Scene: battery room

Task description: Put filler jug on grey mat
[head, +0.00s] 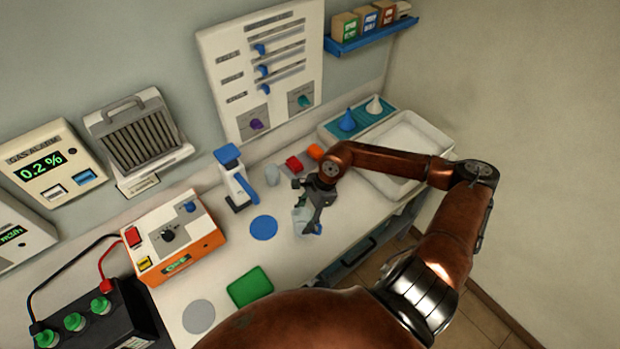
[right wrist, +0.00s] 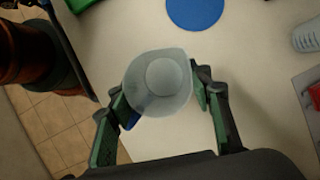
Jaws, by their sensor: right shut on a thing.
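The filler jug (head: 300,215) is a pale grey-blue vessel near the front edge of the white counter. In the right wrist view the jug (right wrist: 158,82) shows from above with a round top, between my fingers. My right gripper (head: 309,222) is shut on it, and it also shows in the right wrist view (right wrist: 163,108). I cannot tell whether the jug touches the counter. The grey mat (head: 198,316) is a bare round disc at the counter's front left. My left gripper is not in view.
A blue disc (head: 263,228) and a green square mat (head: 250,287) lie between jug and grey mat. An orange-sided tester (head: 176,237) and black battery (head: 95,322) stand left. A white tray (head: 437,134) is right.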

